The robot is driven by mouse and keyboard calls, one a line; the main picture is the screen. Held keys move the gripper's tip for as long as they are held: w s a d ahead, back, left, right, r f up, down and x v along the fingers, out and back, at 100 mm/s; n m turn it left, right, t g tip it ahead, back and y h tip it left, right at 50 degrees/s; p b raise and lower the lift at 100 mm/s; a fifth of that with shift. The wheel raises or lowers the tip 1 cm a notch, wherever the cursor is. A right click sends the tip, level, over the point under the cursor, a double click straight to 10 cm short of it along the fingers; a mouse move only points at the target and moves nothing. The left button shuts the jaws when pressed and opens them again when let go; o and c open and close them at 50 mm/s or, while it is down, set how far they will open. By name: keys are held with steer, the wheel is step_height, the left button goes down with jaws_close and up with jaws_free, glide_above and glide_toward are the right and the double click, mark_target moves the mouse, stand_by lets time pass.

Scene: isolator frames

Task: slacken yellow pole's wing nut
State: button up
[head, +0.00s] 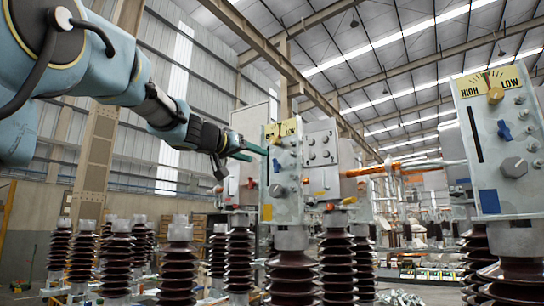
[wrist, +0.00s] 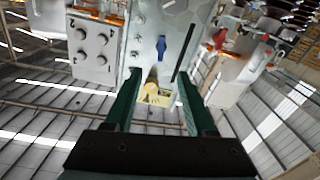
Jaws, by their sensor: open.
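The yellow pole's grey panel (head: 268,180) stands mid-picture in the head view, with a yellow patch (head: 267,212) low on its left edge. It carries a blue wing nut (head: 277,166) below a yellow scale plate and above a grey knob (head: 277,191). In the wrist view the picture is turned over: the blue wing nut (wrist: 161,47) stands beyond the fingertips and the yellow pointer (wrist: 151,89) shows between the fingers. My gripper (head: 250,153) is in front of the panel, at its upper left.
A similar panel (head: 498,160) with a HIGH/LOW scale and blue patch stands nearer at the right. Another panel (head: 320,150) with several knobs is behind the yellow one. Ribbed brown insulators (head: 178,270) stand in rows below.

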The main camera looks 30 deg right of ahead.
mark_target(274, 163)
steer(key=p+x, duration=0.4)
steer(key=x, duration=0.4)
steer(key=shift+w+d, duration=0.2)
steer(key=shift+d, duration=0.1)
steer(key=shift+w+d+f+p, duration=0.2)
steer(key=shift+w+d+p, duration=0.1)
steer(key=shift+d+p, duration=0.2)
steer(key=shift+c, duration=0.2)
jaws_close()
